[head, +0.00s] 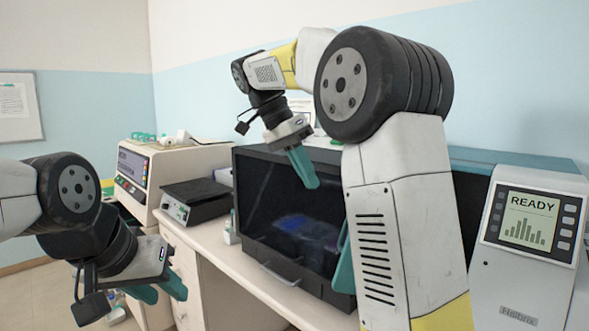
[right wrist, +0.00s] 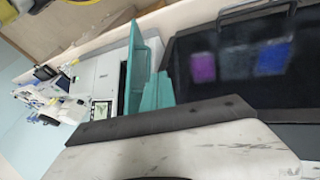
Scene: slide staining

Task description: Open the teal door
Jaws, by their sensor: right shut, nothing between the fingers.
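The teal door (head: 344,278) shows in the head view as a narrow strip with a handle, mostly hidden behind my right arm. In the right wrist view the door (right wrist: 136,66) stands out from the white machine (right wrist: 105,74), with a dark gap between them, so it looks at least partly open. My right gripper (head: 304,168) is shut and empty, raised in front of the black glass-fronted cabinet (head: 282,215), left of the door. Its teal fingers (right wrist: 157,93) overlap the door in the wrist view; I cannot tell whether they touch. My left gripper (head: 160,291) is open and empty at lower left.
The white machine's READY screen (head: 531,222) is at right. A dark flat device (head: 195,198) and a white instrument with buttons (head: 150,172) stand on the counter at left. The counter's front edge (head: 262,291) runs below the cabinet. Open floor shows at far left.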

